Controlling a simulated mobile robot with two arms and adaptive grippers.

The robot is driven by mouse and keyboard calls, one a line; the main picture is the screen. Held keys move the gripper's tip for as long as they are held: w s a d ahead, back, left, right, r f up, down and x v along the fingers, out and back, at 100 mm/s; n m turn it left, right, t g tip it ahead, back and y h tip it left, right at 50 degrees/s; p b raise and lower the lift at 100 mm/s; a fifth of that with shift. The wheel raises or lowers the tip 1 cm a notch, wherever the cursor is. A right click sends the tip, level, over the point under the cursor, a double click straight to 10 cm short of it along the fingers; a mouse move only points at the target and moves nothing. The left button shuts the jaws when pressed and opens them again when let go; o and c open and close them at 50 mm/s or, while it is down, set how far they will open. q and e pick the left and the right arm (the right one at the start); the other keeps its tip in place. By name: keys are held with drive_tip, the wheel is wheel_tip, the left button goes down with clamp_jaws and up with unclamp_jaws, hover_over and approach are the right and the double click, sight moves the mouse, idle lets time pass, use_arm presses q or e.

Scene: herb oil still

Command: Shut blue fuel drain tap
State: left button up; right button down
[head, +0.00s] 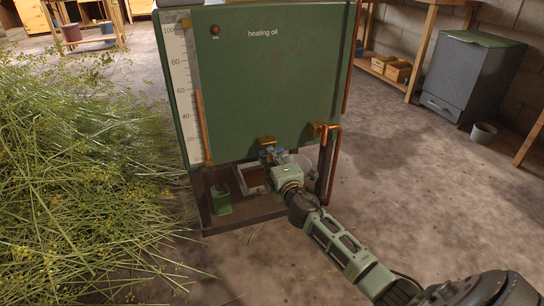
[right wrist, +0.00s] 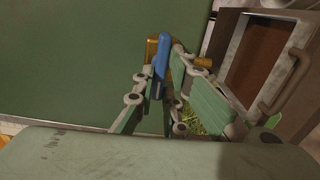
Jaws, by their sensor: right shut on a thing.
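The blue tap handle (right wrist: 163,52) is a flat lever on a brass valve body (right wrist: 151,48), low on the front of the green heating oil tank (head: 270,85). My right gripper (head: 271,157) reaches in low at the tank's front. In the right wrist view its fingers (right wrist: 166,70) are closed around the handle, one on each side. The handle's far part sticks up past the fingertips. In the head view the gripper hides most of the tap. My left gripper is not in view.
A second brass fitting (head: 319,130) with copper pipes (head: 332,165) stands just right of the tap. A green can (head: 222,198) is on the dark base. Cut herbs (head: 75,170) heap at left.

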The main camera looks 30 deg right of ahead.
idle(0.5)
drive_tip(key=c, duration=1.8)
unclamp_jaws()
drive_tip(key=v, duration=1.2)
drive_tip(key=shift+f, duration=0.1)
